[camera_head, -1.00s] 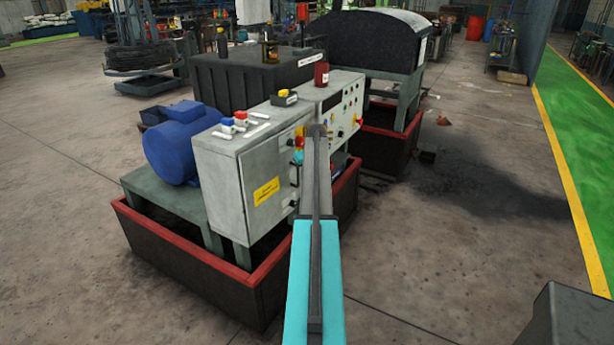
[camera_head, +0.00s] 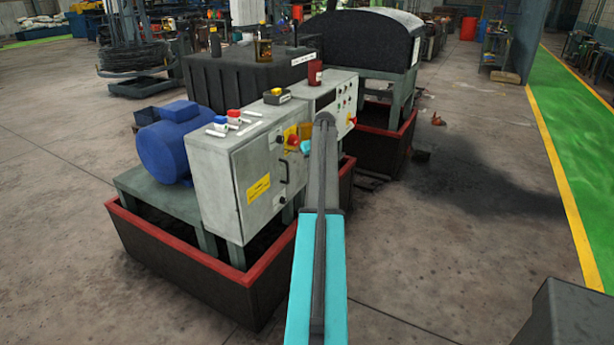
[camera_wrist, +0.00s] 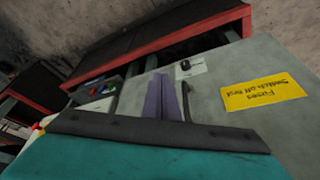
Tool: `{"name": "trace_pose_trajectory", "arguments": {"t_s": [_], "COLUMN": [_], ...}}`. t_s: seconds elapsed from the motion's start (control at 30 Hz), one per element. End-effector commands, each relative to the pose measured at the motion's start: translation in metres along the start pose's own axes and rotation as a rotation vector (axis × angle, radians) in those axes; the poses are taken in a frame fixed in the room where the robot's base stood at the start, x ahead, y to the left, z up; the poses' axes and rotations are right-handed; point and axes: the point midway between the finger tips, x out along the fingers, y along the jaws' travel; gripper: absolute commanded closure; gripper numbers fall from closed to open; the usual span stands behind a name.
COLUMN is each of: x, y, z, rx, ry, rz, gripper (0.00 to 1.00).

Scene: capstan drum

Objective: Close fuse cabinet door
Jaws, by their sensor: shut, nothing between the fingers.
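The fuse cabinet (camera_head: 212,180) is a grey box on a green-grey stand. Its front door (camera_head: 258,208) has a yellow label (camera_head: 258,188), a dark handle (camera_head: 283,166) and a red and yellow switch (camera_head: 291,140). The door looks flush or nearly flush with the cabinet; a small gap cannot be ruled out. In the wrist view the label (camera_wrist: 262,92) is upside down. My gripper (camera_wrist: 167,82) is shut and empty, its fingers over the door face beside the handle (camera_wrist: 186,103). Whether they touch cannot be told.
A red-rimmed tray (camera_head: 265,262) surrounds the stand. A blue motor (camera_head: 165,148) sits to the left of the cabinet. A control panel box (camera_head: 330,95) stands behind it, with a red container (camera_head: 315,72) on top. The floor to the right (camera_head: 450,250) is mostly clear.

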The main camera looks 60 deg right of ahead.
Motion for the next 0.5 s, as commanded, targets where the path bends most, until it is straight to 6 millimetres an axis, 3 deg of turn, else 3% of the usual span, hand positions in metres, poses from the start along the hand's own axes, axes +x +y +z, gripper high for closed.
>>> {"name": "trace_pose_trajectory", "arguments": {"t_s": [0.2, 0.5], "x": [-0.03, -0.052], "y": [0.008, 0.012], "z": [-0.004, -0.006], "rx": [-0.001, -0.002], "ry": [0.002, 0.001], "rz": [0.001, 0.0], "gripper": [1.0, 1.0]}}
